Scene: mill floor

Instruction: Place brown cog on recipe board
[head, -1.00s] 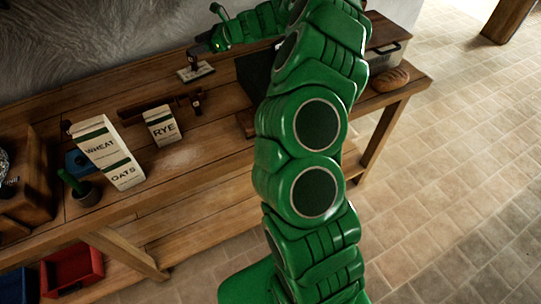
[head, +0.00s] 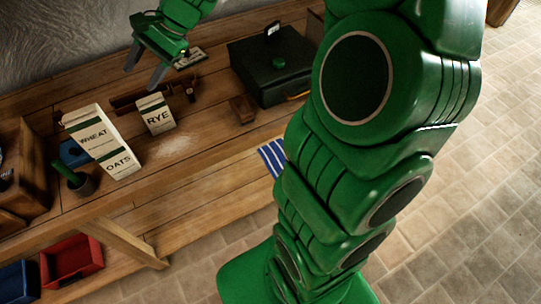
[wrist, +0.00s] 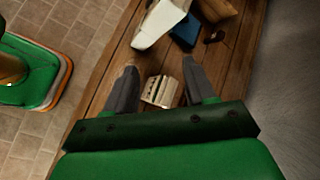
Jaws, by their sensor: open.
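My gripper (head: 141,80) is open and empty above the back of the wooden table, behind the RYE bag (head: 157,115). In the wrist view its two grey fingers (wrist: 159,66) stand apart, with a pale, striped object (wrist: 161,91) showing below and between them. I cannot make out a brown cog for certain. A dark brown rack (head: 140,99) with a peg-like end lies behind the RYE bag. A small pale plate (head: 190,58) with dark marks lies right of my gripper; I cannot tell whether it is the recipe board.
The tall WHEAT and OATS bag (head: 100,140) stands left of the RYE bag, near a blue box (head: 74,153) and a dark pot (head: 82,186). A dark green case (head: 280,85) and a small brown block (head: 242,109) are on the right. A red bin (head: 72,260) sits below.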

